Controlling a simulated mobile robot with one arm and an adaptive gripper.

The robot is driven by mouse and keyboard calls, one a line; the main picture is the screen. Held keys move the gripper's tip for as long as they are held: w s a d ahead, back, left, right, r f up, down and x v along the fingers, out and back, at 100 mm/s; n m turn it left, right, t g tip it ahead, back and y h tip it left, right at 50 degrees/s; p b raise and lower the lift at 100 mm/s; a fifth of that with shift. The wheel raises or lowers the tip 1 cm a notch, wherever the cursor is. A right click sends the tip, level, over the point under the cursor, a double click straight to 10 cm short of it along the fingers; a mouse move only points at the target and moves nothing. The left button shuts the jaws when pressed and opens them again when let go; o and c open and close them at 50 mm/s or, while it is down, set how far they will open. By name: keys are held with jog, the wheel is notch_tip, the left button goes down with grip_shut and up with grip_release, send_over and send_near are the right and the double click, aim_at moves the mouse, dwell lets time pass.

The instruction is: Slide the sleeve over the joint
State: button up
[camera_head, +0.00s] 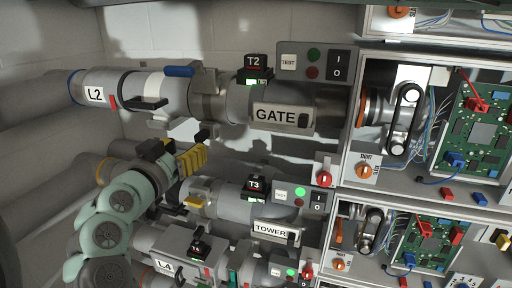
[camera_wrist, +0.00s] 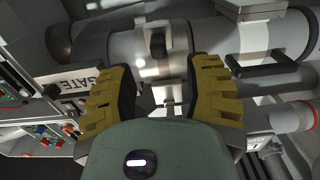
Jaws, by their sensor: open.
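The upper tube (camera_head: 225,98) runs across from the L2 label to the GATE label. A wider pale sleeve-like section (camera_head: 167,90) with a black handle (camera_head: 146,103) sits on it, left of a metal collar (camera_head: 206,97). I cannot tell exactly where the joint lies. In the wrist view the tube (camera_wrist: 215,38) crosses beyond my fingers, with the black handle (camera_wrist: 262,65) to the right. My gripper (camera_head: 200,156), with yellow fingers, is below the upper tube, apart from it. In the wrist view my gripper (camera_wrist: 165,95) is open, with nothing held between its fingers.
A lower tube (camera_head: 228,205) with T3 and TOWER labels runs beneath. L4 equipment (camera_head: 185,250) stands at the bottom. Open cabinets (camera_head: 425,120) with circuit boards fill the right. A blue lever (camera_head: 180,71) sits atop the upper tube. A small gap separates the tube rows.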

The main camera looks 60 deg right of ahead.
aim_at(198, 138)
jog(key=x, duration=0.1)
jog(key=p+x, duration=0.2)
jog(key=shift+s+d+r, duration=0.15)
jog(key=shift+r, duration=0.15)
jog(key=shift+p+x, duration=1.1)
jog(key=shift+x, duration=0.4)
jog(key=shift+d+f, duration=0.1)
jog(key=shift+f, duration=0.15)
jog(key=shift+o, duration=0.4)
grip_shut()
jog(key=shift+f, duration=0.1)
